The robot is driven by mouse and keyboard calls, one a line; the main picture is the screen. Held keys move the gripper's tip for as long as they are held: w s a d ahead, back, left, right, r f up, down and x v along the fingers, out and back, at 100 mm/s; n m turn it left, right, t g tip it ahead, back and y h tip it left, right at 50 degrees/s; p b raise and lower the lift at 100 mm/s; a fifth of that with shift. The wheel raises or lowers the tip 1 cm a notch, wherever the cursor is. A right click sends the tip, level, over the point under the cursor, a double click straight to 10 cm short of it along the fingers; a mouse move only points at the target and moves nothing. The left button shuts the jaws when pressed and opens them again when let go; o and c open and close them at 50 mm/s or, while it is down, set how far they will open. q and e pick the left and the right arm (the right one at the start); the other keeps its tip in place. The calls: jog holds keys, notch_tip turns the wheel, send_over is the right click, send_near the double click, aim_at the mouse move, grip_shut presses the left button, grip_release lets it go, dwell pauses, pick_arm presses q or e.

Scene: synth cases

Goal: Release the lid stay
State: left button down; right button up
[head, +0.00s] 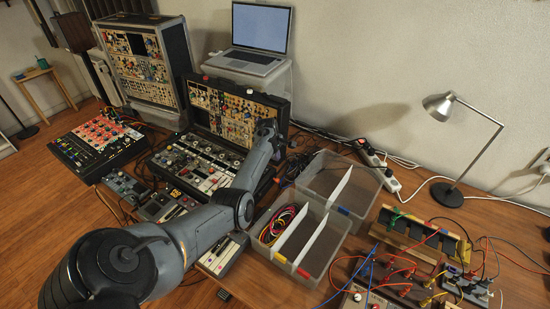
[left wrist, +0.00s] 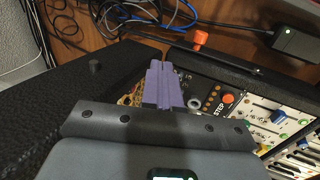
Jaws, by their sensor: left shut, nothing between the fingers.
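The open black case has its lid (head: 287,108) raised at the back and its base (head: 157,167) flat on the table. In the left wrist view the dark lid (left wrist: 50,110) fills the left side and the base's rim (left wrist: 232,62) runs across the upper right. My left gripper (head: 277,143) is at the right side of the case, near the hinge corner, partly hidden by my own arm. Its purple fingers (left wrist: 160,72) are closed together, with nothing visible between them. I cannot make out the lid stay; the fingers and wrist may cover it. My right gripper is not in view.
Cables and a black adapter (left wrist: 298,36) lie beyond the case, near an orange-red piece (left wrist: 200,38). Clear bins (head: 342,228) stand right of my arm. A laptop (head: 262,28) stands behind the lid, a lamp (head: 447,107) at right. A mixer (head: 95,145) is at left.

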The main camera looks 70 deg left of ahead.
pick_arm(q)
notch_tip(320, 180, up, 8)
jog(key=shift+r+p, duration=0.15)
jog(key=shift+p, duration=0.2)
dwell(0.4)
